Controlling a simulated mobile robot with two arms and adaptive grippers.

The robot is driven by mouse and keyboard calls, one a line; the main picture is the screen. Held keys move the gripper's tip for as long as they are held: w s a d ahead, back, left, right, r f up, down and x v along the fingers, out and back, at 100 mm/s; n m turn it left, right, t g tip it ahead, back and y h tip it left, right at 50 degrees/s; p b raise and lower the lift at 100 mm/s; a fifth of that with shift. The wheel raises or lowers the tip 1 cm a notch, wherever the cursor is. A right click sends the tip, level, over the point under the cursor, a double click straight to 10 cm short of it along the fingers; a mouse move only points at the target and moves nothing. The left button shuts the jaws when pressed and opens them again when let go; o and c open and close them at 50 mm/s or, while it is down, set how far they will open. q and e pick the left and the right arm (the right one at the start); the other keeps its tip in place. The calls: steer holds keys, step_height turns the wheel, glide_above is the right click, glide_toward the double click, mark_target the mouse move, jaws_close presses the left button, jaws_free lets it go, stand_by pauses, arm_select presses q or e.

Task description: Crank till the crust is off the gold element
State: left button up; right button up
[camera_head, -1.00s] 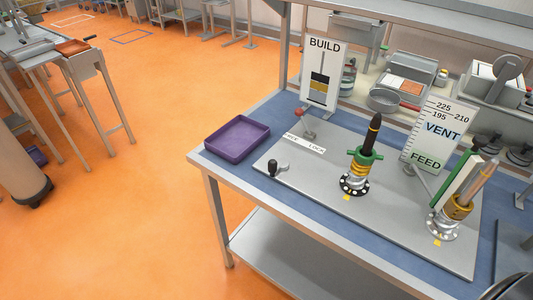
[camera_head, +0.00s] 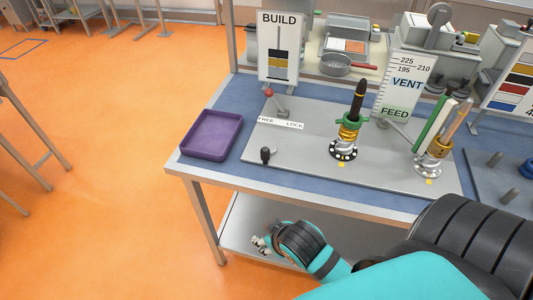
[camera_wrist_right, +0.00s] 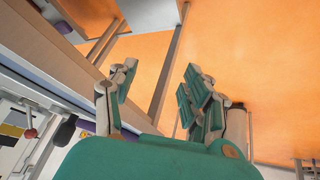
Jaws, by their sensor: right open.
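A black-knobbed crank (camera_head: 266,154) stands at the front left of the grey plate (camera_head: 295,170). A lever with a red knob (camera_head: 269,92) stands behind the FREE/LOCK label (camera_head: 281,122). The middle post (camera_head: 346,135) has a dark tip, green collar and gold-coloured body. The right post (camera_head: 434,155) has a gold-coloured ring and a tan shaft. I cannot tell any crust apart. My right gripper (camera_head: 260,244) is below the tabletop's front edge, apart from the crank. In the right wrist view it (camera_wrist_right: 160,85) is open and empty. My left gripper is out of view.
A purple tray (camera_head: 212,134) sits left of the plate. A BUILD board (camera_head: 278,48) and a VENT/FEED board (camera_head: 404,85) stand behind. The table's front edge (camera_head: 310,197) and lower shelf (camera_head: 245,225) are near my right arm. Orange floor at left is open.

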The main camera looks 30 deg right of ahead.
steer(key=w+a+r+n+t+y, duration=0.1)
steer(key=w+r+t, duration=0.5)
steer(key=w+r, duration=0.4)
steer(key=w+a+r+n+t+y, duration=0.15)
steer(key=w+r+t, duration=0.35)
steer(key=w+r, duration=0.5)
steer(key=a+r+n+t+y, duration=0.3)
steer(key=a+r+n+y, duration=0.35)
steer(key=r, duration=0.55)
steer(key=s+a+r+n+g+y, duration=0.2)
steer(key=s+a+n+g+y, duration=0.2)
steer(key=a+n+g+y, duration=0.85)
steer(key=g+h, duration=0.8)
steer(key=h, duration=1.3)
glide_above(266, 148)
step_height(266, 148, down, 10)
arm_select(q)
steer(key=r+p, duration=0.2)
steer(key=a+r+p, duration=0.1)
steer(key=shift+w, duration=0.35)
arm_select(e)
steer(key=shift+n, duration=0.35)
step_height(266, 148, down, 17)
steer(key=shift+r, duration=0.2)
